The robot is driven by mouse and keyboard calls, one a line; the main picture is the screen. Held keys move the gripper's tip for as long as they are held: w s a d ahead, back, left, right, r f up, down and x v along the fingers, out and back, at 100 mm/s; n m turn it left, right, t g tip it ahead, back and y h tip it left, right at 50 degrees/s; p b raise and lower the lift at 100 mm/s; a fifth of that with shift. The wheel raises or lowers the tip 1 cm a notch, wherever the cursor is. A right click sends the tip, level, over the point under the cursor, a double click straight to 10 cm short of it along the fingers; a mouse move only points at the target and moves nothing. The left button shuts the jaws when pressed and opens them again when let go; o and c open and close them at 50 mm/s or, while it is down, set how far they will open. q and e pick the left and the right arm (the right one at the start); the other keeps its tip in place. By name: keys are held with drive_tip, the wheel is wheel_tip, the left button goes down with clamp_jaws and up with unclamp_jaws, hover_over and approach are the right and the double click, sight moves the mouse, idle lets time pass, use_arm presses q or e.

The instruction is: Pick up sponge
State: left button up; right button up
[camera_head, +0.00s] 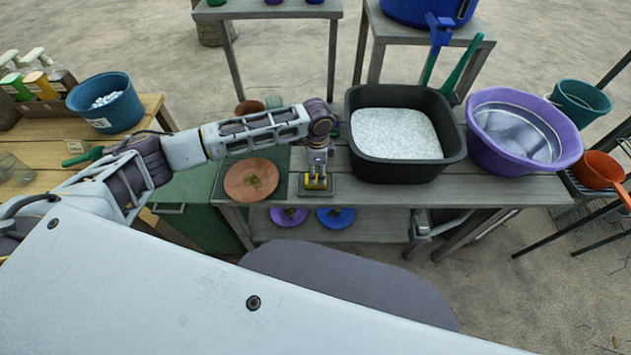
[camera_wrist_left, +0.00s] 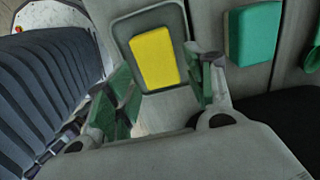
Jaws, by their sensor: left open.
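A yellow sponge (camera_head: 317,184) lies in a small dark tray (camera_head: 318,193) near the front edge of the grey table. In the left wrist view the yellow sponge (camera_wrist_left: 153,57) shows nearly whole in its grey tray (camera_wrist_left: 123,32). My left gripper (camera_wrist_left: 163,92) is open, with green-padded fingers apart and nothing between them. In the head view my left gripper (camera_head: 317,168) points down above the yellow sponge and partly hides it. A green block (camera_wrist_left: 255,33), perhaps another sponge, lies right of the tray in the wrist view. My right gripper is not in view.
A black tub (camera_head: 400,140) with pale grains stands right of the sponge, and a purple basin (camera_head: 522,130) beyond it. An orange plate (camera_head: 250,181) lies to the left. A blue bucket (camera_head: 106,103) stands on the wooden table. Purple and blue plates lie on the lower shelf.

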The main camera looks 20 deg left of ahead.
sight(317, 187)
use_arm(q)
drive_tip(key=shift+s+a+f, duration=0.1)
drive_tip(key=shift+f, duration=0.4)
wheel_tip(317, 187, down, 3)
drive_tip(key=shift+s+a+r, duration=0.1)
drive_tip(key=shift+s+r, duration=0.05)
drive_tip(key=shift+f, duration=0.5)
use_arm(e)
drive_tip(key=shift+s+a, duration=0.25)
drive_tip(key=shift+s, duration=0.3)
use_arm(q)
drive_tip(key=shift+c, duration=0.4)
